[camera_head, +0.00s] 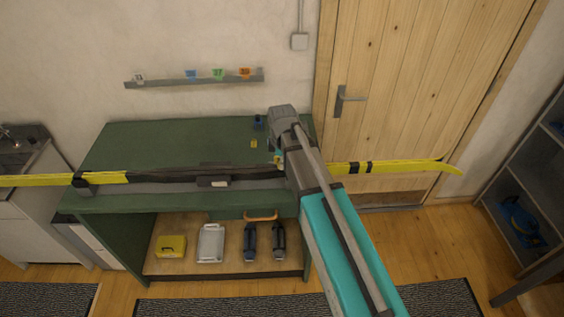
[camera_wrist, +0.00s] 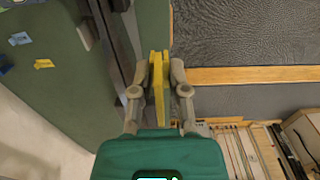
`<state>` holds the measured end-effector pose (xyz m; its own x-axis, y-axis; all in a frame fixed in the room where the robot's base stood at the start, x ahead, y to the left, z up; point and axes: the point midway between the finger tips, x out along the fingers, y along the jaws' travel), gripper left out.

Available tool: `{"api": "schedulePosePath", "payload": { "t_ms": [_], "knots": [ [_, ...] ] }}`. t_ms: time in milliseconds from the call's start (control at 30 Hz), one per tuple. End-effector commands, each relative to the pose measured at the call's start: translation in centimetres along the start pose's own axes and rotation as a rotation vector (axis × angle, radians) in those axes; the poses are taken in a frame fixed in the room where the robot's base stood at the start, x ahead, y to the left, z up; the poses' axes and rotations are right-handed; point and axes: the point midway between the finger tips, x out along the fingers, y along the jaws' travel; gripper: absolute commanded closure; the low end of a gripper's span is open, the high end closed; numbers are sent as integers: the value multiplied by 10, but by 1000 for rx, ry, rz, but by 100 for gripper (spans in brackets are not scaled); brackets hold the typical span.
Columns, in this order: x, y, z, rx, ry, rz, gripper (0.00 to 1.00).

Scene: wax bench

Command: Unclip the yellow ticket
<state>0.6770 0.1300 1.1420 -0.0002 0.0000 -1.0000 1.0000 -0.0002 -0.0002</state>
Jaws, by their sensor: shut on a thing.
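My gripper (camera_wrist: 160,70) points down over the right end of the green bench, beside its front edge. Its two fingers are shut on a narrow yellow piece, apparently the yellow ticket (camera_wrist: 158,88), seen nearly edge-on. In the head view a small bit of yellow (camera_head: 278,160) shows at the gripper, mostly hidden by my arm. Whether the piece still touches anything below cannot be told. A long yellow and black ski (camera_head: 100,178) lies along the bench front and passes behind my arm.
A wall rail (camera_head: 195,82) holds white, blue, green and orange tags. A small yellow patch (camera_head: 254,143) and a dark blue item (camera_head: 258,122) are on the bench (camera_head: 165,140). The shelf below holds a yellow box (camera_head: 171,246). The ski tip (camera_head: 440,167) sticks out before the door.

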Motion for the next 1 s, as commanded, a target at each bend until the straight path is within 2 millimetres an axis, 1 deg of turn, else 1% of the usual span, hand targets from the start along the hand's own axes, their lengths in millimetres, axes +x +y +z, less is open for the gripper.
{"api": "schedulePosePath", "payload": {
  "t_ms": [333,1000],
  "knots": [
    [-1,0,0,0,0,0,96],
    [-11,0,0,0,0,0,96]
  ]
}}
